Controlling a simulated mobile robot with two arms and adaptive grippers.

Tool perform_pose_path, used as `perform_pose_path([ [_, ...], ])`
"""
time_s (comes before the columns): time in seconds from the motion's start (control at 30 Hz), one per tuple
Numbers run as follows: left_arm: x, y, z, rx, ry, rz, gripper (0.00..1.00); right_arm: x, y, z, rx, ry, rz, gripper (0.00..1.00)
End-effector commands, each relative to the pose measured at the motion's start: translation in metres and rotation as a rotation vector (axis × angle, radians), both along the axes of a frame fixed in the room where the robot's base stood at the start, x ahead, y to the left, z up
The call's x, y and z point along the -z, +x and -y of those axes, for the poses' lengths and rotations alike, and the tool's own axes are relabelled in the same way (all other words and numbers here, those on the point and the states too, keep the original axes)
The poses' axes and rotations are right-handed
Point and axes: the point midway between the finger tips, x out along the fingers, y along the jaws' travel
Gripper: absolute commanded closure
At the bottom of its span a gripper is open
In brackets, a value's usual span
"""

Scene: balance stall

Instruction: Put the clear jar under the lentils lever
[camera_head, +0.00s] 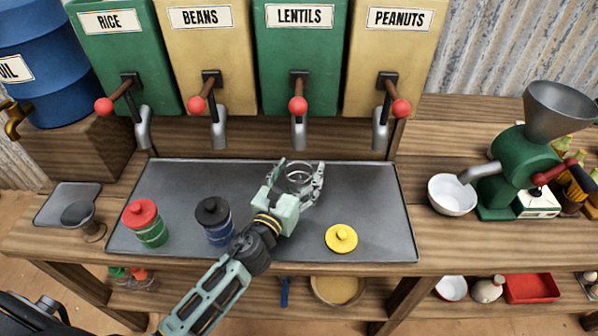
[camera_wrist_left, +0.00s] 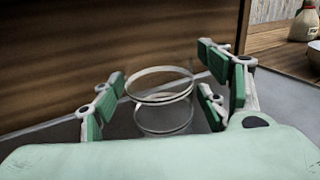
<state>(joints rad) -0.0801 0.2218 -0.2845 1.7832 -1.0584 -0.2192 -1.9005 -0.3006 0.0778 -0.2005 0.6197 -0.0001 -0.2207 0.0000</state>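The clear jar (camera_head: 299,172) stands on the grey metal tray (camera_head: 365,215), in front of and below the green lentils dispenser (camera_head: 297,60). The lentils lever (camera_head: 297,104) has a red ball, with a grey spout (camera_head: 299,135) below it. My left gripper (camera_head: 300,176) is around the jar, one finger on each side. In the left wrist view the jar (camera_wrist_left: 162,110) is upright and open-topped between the green finger pads, with gaps showing on both sides. My right gripper is not in view.
A red-lidded jar (camera_head: 147,224) and a black-lidded jar (camera_head: 215,222) stand on the tray left of my arm. A yellow lid (camera_head: 341,238) lies to the right. A white bowl (camera_head: 452,195) and green grinder (camera_head: 519,170) are farther right.

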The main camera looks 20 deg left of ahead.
Motion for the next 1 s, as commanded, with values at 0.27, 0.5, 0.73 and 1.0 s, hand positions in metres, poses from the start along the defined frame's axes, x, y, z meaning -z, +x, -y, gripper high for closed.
perform_pose_path([
  [0.27, -0.002, 0.0, 0.0, 0.0, 0.0, 0.0, 0.31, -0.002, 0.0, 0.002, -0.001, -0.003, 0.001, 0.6],
  [0.5, 0.0, -0.028, -0.003, 0.001, 0.001, -0.003, 0.31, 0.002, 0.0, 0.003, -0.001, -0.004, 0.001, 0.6],
  [0.73, 0.001, -0.078, -0.009, 0.0, -0.001, -0.002, 0.31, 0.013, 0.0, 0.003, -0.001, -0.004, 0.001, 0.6],
  [1.0, -0.002, -0.113, -0.013, 0.0, -0.001, 0.0, 0.31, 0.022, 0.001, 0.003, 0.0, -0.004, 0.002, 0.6],
])
